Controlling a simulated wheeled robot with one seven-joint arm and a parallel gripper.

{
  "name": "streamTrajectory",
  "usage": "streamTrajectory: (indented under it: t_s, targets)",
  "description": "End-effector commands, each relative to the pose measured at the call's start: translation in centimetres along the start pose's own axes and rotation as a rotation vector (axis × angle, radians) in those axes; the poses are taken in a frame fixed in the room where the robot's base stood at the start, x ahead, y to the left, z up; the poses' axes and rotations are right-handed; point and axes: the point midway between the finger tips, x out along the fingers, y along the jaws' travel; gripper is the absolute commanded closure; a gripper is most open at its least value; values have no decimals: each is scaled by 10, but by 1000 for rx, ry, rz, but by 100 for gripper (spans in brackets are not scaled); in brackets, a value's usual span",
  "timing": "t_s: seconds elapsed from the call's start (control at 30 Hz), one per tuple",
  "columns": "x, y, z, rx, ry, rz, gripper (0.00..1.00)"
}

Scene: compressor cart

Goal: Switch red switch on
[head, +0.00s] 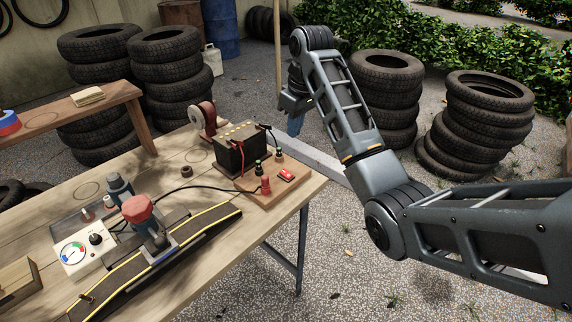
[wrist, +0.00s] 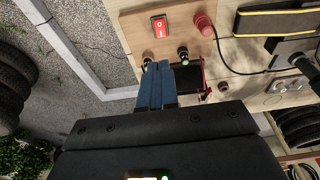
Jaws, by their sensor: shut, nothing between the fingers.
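The red switch (head: 286,175) is a small red rocker on a wooden board (head: 262,196) at the right end of the workbench. It also shows near the top of the wrist view (wrist: 159,26); which way its rocker is set is too small to tell. My gripper (head: 294,128) is beyond the board and above it in the head view, with its blue fingers pointing down. In the wrist view my gripper (wrist: 158,66) is shut and empty, and its fingertips appear below the switch, apart from it.
A black battery (head: 241,150) with red and black leads stands behind the board. Tyre stacks stand behind.

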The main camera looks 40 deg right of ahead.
Motion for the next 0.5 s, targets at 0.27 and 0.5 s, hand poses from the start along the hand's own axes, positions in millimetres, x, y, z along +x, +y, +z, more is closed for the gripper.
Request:
streamTrajectory:
  t_s: [0.27, 0.5]
  targets:
    - [3, 0, 0, 0, 1, 0, 100]
    - [31, -1, 1, 1, -2, -2, 100]
